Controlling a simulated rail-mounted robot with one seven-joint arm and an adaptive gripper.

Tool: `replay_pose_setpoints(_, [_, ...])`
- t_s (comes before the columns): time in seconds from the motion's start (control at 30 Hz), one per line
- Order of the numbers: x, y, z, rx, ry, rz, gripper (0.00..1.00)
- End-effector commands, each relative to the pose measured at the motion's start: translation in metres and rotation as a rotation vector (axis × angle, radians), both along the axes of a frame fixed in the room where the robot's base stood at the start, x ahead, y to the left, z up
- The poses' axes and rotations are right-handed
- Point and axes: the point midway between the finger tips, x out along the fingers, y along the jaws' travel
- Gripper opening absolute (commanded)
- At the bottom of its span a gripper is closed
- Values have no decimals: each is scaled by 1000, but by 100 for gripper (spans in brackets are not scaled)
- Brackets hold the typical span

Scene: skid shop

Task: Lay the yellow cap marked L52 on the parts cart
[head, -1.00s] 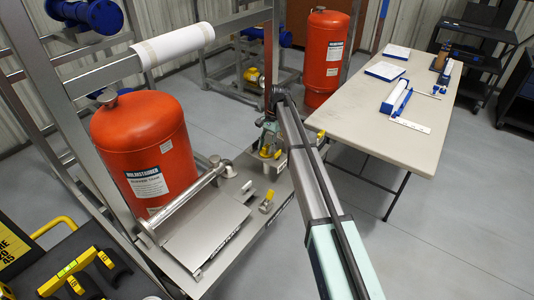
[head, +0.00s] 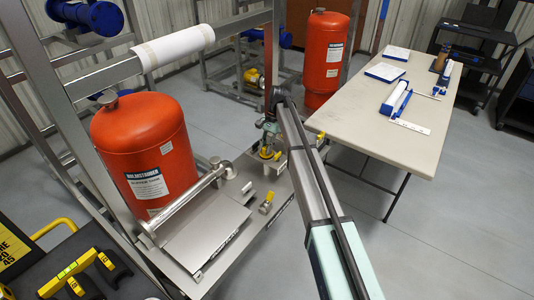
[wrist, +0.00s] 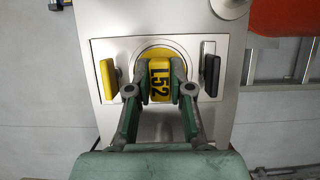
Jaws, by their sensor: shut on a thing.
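The yellow cap marked L52 (wrist: 160,80) shows in the wrist view between the fingertips of my gripper (wrist: 158,76). My gripper is shut on it. The cap is in front of a round ring on a metal panel (wrist: 108,30); I cannot tell whether it touches the ring. In the head view my gripper (head: 268,150) is low over the far end of the metal skid, and the cap is hard to make out there. A black cart top (head: 120,285) with a yellow level and a yellow handle is at the lower left, well apart from my gripper.
A yellow handle (wrist: 108,78) and a black one (wrist: 211,75) flank the cap. A red tank (head: 150,150) and a metal pipe (head: 185,200) stand on the skid's left. A beige table (head: 375,125) with blue and white items stands right. Black shelving (head: 470,62) is behind.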

Motion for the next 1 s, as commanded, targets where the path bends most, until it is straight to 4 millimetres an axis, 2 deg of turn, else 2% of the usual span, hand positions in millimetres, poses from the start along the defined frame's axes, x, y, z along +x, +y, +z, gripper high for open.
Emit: replay_pose_setpoints(1.0, [0,0,58,1,0,0,0])
